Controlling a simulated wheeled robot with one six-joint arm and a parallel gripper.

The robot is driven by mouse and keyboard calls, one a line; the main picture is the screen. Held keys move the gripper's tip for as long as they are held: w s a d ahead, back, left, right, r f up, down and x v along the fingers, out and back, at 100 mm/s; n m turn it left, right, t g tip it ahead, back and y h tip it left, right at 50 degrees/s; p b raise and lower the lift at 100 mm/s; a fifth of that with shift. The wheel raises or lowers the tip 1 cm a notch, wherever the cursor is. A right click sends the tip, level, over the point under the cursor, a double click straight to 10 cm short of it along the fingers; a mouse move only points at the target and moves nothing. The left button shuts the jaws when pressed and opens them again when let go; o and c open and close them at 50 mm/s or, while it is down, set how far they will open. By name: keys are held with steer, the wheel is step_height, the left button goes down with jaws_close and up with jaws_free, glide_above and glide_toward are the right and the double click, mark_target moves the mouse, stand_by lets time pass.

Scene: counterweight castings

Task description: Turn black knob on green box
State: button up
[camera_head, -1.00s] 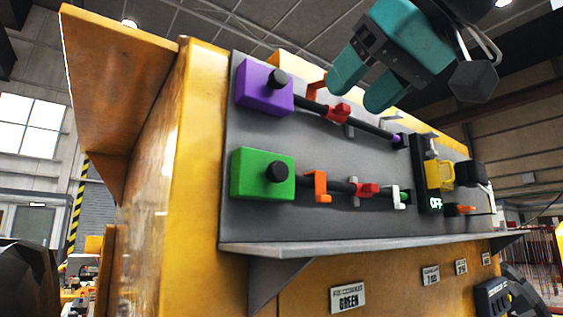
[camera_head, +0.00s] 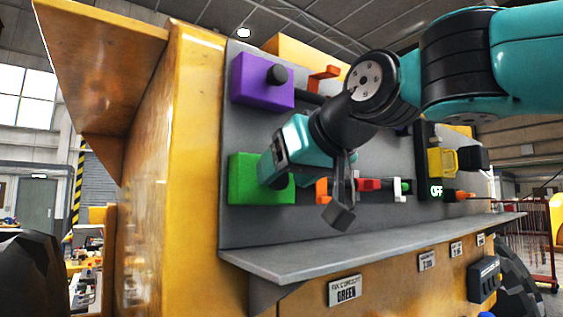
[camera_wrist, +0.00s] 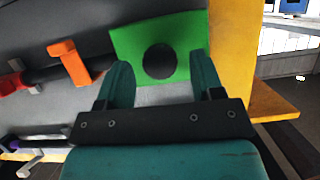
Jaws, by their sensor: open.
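The green box (camera_head: 242,180) is mounted on the grey panel below the purple box. My gripper (camera_head: 272,170) is in front of its right side and hides most of the black knob in the head view. In the wrist view the green box (camera_wrist: 190,35) and its round black knob (camera_wrist: 159,61) show clearly. There my gripper (camera_wrist: 160,85) is open, with its two teal fingers on either side of the knob. A gap shows between each finger and the knob. I cannot tell whether the fingertips touch the box face.
A purple box (camera_head: 258,82) with a black knob sits above. An orange lever (camera_wrist: 70,62) and red clamp (camera_wrist: 12,82) are beside the green box along a dark rod. A grey ledge (camera_head: 340,255) juts out below. A yellow switch (camera_head: 440,162) with an "OFF" sign is right.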

steer(key=shift+w+a+f, duration=0.3)
steer(key=shift+w+a, duration=0.05)
steer(key=shift+w, duration=0.15)
steer(key=c, duration=0.9)
